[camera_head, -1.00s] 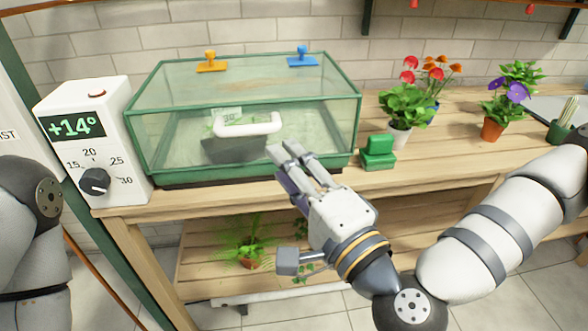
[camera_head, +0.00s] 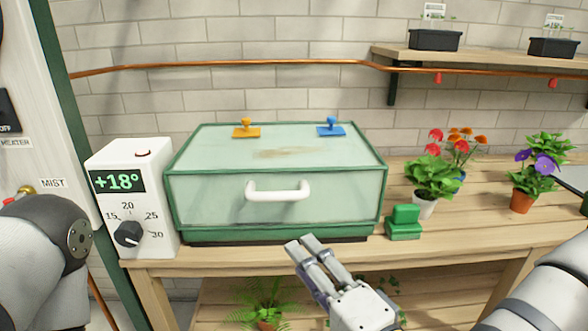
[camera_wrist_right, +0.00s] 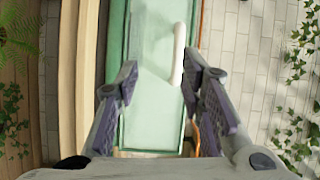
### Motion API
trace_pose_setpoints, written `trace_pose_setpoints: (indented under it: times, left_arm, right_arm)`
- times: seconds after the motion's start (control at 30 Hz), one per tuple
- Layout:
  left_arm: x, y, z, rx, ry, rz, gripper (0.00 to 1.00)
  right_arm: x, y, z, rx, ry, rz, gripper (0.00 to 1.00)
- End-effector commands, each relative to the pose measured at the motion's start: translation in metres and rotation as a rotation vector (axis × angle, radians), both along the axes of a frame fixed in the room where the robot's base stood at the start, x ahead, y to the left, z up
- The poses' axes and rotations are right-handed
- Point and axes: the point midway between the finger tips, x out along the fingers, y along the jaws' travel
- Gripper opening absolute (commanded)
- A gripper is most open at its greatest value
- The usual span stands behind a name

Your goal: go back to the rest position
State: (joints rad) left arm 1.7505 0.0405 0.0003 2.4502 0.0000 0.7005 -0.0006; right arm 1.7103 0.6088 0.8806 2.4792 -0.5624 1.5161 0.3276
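My right gripper (camera_head: 309,246) is in front of the lower front edge of a green-framed glass case (camera_head: 375,200), below its white handle (camera_head: 278,196). In the right wrist view its two fingers (camera_wrist_right: 158,85) stand apart with nothing between them. The case (camera_wrist_right: 150,105) and handle (camera_wrist_right: 178,55) show beyond the fingertips, apart from them. The case is closed, its panes are cloudy, and its inside is hidden. My left arm shows only as a link at the left edge; its gripper is out of view.
A white control box (camera_head: 135,205) reading +18° stands left of the case. A green block (camera_head: 404,222) and potted flowers (camera_head: 424,208) stand right of it on the wooden bench (camera_head: 460,235). Orange (camera_head: 246,131) and blue (camera_head: 331,129) knobs sit on the lid. A fern (camera_head: 262,300) is below.

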Motion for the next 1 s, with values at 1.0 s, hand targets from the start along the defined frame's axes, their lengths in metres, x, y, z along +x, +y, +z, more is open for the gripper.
trace_pose_setpoints:
  times: [1.0]
  left_arm:
    - [0.0, 0.0, 0.0, 0.0, 0.001, 0.0, 0.24]
  right_arm:
    - [-0.287, -0.183, -0.295, -1.27, 1.018, 0.867, 0.35]
